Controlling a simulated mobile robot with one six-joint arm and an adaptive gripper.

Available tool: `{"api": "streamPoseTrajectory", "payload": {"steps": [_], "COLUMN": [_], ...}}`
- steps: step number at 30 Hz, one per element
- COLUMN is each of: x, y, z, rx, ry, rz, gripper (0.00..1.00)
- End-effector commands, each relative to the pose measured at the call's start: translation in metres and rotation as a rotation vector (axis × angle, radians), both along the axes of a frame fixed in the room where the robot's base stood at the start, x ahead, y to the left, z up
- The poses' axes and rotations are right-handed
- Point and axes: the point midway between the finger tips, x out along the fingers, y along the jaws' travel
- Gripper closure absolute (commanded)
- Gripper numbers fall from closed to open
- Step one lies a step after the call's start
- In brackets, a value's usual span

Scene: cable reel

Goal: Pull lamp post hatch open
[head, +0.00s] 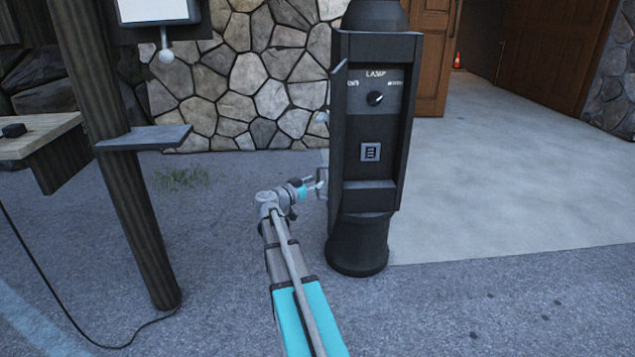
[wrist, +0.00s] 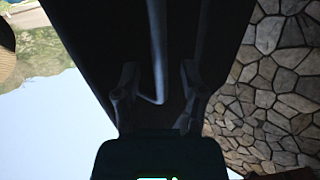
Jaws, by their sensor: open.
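The dark lamp post (head: 370,240) stands upright in the head view. Its hatch (head: 338,100) is swung out at the left side and seen nearly edge-on, so the recess shows. A pale bar handle (head: 323,160) is on the hatch's left side. My gripper (head: 314,184) is at the handle's lower part. In the wrist view, the handle (wrist: 158,50) runs between the two spread fingers of my gripper (wrist: 158,98) against the dark hatch. The fingers look apart from the bar; exact contact is hard to tell in the shade.
Inside the recess are a knob (head: 375,98) marked LAMP and a small socket plate (head: 370,152). A wooden post with a shelf (head: 145,138) stands left, with a cable (head: 60,290) on the ground. A stone wall (head: 250,80) is behind. Paving right is clear.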

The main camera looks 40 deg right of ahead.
Motion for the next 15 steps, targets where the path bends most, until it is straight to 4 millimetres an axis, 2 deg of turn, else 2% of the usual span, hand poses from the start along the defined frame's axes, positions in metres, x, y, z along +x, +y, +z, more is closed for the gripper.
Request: {"api": "streamPoseTrajectory", "payload": {"steps": [15], "x": [-0.002], "y": [0.077], "z": [0.0], "rx": [0.001], "ry": [0.0], "rz": [0.001], "gripper": [0.46]}}
